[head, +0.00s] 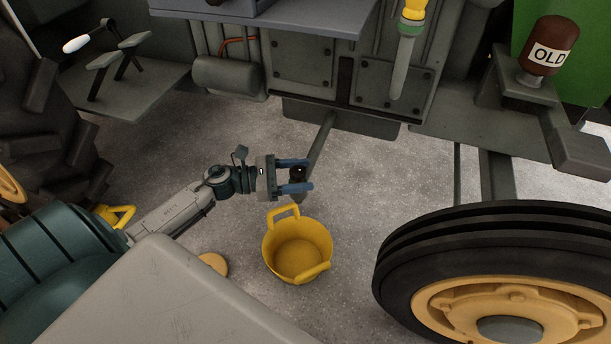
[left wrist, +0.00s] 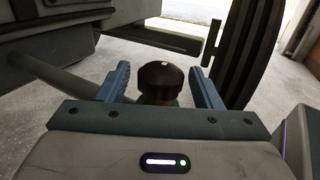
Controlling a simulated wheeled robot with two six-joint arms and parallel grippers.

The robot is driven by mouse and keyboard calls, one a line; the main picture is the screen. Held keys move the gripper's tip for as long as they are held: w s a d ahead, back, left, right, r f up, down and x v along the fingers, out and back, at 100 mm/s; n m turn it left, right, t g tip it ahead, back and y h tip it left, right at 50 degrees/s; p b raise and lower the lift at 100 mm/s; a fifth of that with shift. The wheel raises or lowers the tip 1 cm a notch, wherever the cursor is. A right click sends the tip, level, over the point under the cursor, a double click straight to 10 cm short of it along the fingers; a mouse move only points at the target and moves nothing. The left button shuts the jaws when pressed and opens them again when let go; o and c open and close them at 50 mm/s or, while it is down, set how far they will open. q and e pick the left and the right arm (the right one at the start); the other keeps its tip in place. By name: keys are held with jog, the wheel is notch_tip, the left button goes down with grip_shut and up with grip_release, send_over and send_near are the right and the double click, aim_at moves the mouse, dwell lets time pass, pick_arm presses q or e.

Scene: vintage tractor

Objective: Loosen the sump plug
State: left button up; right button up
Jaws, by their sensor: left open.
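A dark round knob, which looks like the sump plug (head: 298,174), shows between the fingers of my left gripper (head: 304,174) in the head view, below the tractor's underside. In the left wrist view the same dark plug (left wrist: 160,76) has a flat top and a brassy, greenish part under it. My left gripper (left wrist: 160,92) is open, with one blue finger on each side of the plug. Gaps show between the plug and both fingers. The plug's lower part is hidden behind the gripper body. My right gripper is not in view.
A yellow bucket (head: 297,250) stands on the floor below the gripper. A diagonal grey strut (head: 319,146) runs close behind the fingers. A large tyre (head: 480,250) stands at right. A brown bottle marked OLD (head: 550,46) sits on a ledge.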

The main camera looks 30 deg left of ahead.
pick_arm(q)
jog(key=shift+x, duration=0.8)
jog(key=shift+c, duration=0.5)
